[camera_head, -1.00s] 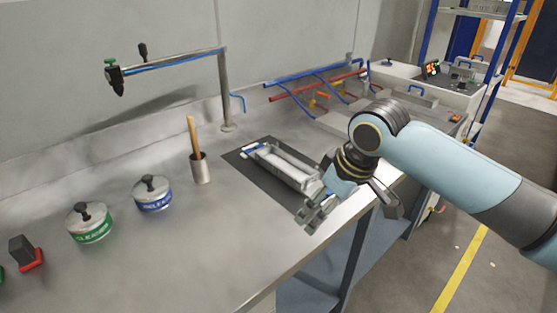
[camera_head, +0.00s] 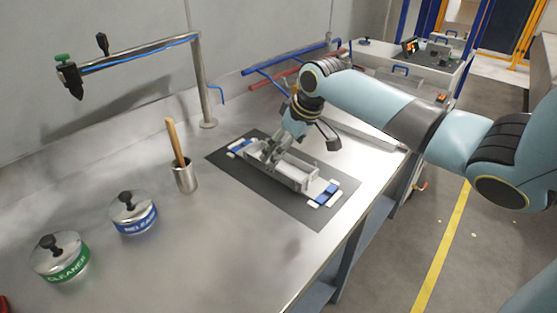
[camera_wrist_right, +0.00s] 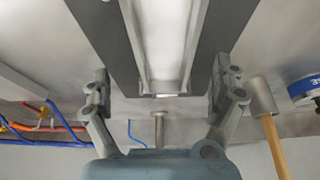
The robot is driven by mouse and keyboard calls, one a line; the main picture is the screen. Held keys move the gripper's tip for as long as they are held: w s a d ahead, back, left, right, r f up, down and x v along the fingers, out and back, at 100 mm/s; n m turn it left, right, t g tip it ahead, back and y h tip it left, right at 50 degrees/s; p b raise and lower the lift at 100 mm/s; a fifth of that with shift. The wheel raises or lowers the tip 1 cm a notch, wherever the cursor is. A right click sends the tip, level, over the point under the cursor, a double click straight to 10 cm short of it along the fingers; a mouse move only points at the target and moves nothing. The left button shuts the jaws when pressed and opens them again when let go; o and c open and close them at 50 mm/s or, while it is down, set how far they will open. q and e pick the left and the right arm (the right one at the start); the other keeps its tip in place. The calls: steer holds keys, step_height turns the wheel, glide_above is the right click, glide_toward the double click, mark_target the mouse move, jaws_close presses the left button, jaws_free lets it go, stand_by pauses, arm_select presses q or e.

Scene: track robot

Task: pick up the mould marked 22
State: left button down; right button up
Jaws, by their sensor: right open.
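The mould (camera_head: 294,176), a long grey metal trough, lies on a dark mat (camera_head: 318,216) on the steel bench. Blue and white pieces show at both of its ends. I cannot read a 22 on it. My right gripper (camera_head: 268,152) is low over the mould's far left part and hides some of it. In the right wrist view the gripper (camera_wrist_right: 160,94) is open, with one finger on each side of the mould (camera_wrist_right: 164,40); gaps show between fingers and mould. I cannot tell the fingertips' exact height. My left gripper is not in view.
A metal cup with a wooden handle (camera_head: 185,176) stands left of the mat. Blue-labelled (camera_head: 133,213) and green-labelled (camera_head: 60,257) lidded pots stand further left. A post with a long arm (camera_head: 203,90) rises behind. Blue and red pipes (camera_head: 272,72) run along the wall.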

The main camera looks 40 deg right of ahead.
mark_target(279, 166)
steer(key=x, duration=0.4)
steer(key=shift+s+a, duration=0.2)
steer(key=shift+a, duration=0.15)
steer(key=shift+w+f, duration=0.15)
steer(key=shift+f, duration=0.15)
steer(key=shift+c, duration=0.4)
steer(key=c, duration=1.6)
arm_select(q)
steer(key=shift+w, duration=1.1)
arm_select(e)
steer(key=shift+d+r, duration=0.1)
steer(key=shift+c, duration=0.6)
